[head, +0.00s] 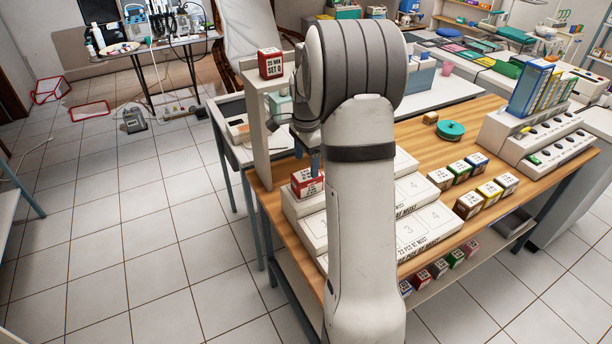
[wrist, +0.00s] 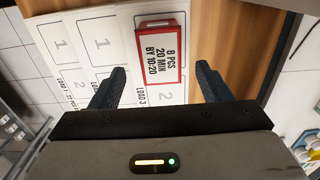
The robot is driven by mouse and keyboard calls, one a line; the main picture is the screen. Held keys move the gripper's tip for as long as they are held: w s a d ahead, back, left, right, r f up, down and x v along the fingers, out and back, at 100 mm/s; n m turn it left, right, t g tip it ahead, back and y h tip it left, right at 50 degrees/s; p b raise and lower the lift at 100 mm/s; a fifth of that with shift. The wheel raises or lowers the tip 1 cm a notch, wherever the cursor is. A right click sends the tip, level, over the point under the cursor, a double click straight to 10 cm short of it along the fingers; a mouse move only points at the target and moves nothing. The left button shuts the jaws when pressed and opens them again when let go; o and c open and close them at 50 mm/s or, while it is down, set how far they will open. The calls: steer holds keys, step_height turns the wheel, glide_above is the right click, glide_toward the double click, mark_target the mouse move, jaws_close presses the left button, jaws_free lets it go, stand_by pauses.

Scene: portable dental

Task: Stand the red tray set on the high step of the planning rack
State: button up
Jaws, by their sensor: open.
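The red tray set (head: 307,183) is a small red box with a white label. It stands at the left end of the white stepped planning rack (head: 428,222), apparently on the back, highest step. In the wrist view its label (wrist: 160,52) reads "8 PCS 20 MIN BY 10:20". It covers the slot above a printed 2 on the "LOAD 3" step (wrist: 165,95). My gripper (head: 314,160) is just above it in the head view. The fingers (wrist: 160,72) are open, spread to either side of the box with gaps showing. My arm hides the rack's middle.
Another red box (head: 270,63), marked "25 MIN SET 4", sits on a tall white stand close to my arm. Several small coloured boxes (head: 468,205) and a teal round item (head: 450,130) are on the wooden table (head: 410,133). A sloped white rack (head: 540,140) stands at right.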

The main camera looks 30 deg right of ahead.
mark_target(306, 175)
steer(key=s+a+r+n+t, duration=0.2)
steer(key=s+a+r+n, duration=0.8)
steer(key=s, duration=0.3)
steer(key=s+a+f+n, duration=0.1)
steer(key=s+a+n, duration=0.2)
steer(key=s, duration=0.3)
steer(key=s+a+f+n+t, duration=0.1)
steer(key=s+a+n, duration=0.2)
steer(key=s, duration=0.4)
steer(key=shift+s+f+n, duration=0.15)
steer(key=shift+f+n, duration=0.15)
steer(key=shift+n, duration=0.5)
steer(key=shift+a, duration=0.1)
